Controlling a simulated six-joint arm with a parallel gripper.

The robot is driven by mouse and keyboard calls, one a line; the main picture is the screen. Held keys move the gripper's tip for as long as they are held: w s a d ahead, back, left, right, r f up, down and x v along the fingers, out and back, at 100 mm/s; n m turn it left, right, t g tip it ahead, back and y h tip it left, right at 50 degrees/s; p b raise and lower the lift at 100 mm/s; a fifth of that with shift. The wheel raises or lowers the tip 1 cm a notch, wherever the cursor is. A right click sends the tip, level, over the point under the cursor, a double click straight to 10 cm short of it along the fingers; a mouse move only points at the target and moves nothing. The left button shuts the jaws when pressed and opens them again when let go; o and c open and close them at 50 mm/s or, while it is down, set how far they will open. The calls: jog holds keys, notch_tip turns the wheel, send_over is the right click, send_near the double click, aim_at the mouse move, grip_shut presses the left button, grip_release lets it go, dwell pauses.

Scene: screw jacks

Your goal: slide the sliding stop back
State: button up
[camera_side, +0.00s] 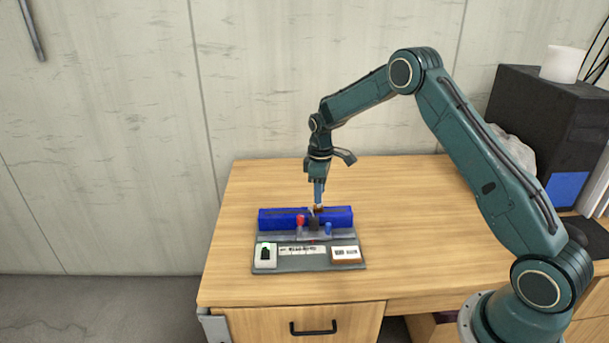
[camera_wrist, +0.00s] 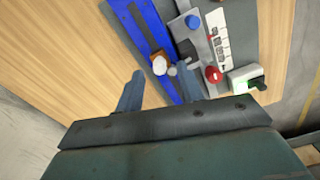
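The blue rail (camera_side: 277,219) lies along the back of a grey base plate (camera_side: 307,264) on the desk; it also shows in the wrist view (camera_wrist: 130,31), with a dark slot along it. A small brown block with a pale round top (camera_wrist: 159,65), which looks like the sliding stop, sits on the rail; in the side view it is small and partly hidden below the fingers. My gripper (camera_side: 318,204) points down over the rail. In the wrist view my gripper (camera_wrist: 158,74) is open, one finger on each side of the block; I cannot tell whether either touches it.
In front of the rail stand a red knob (camera_side: 300,220) and a blue knob (camera_side: 328,229), close to my fingers. A white switch box (camera_side: 265,256), a scale strip and a brown-sided box (camera_side: 346,255) lie on the plate's front. The desk (camera_side: 400,205) is clear to the right.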

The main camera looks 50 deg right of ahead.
jog(key=shift+f, duration=1.25)
grip_shut()
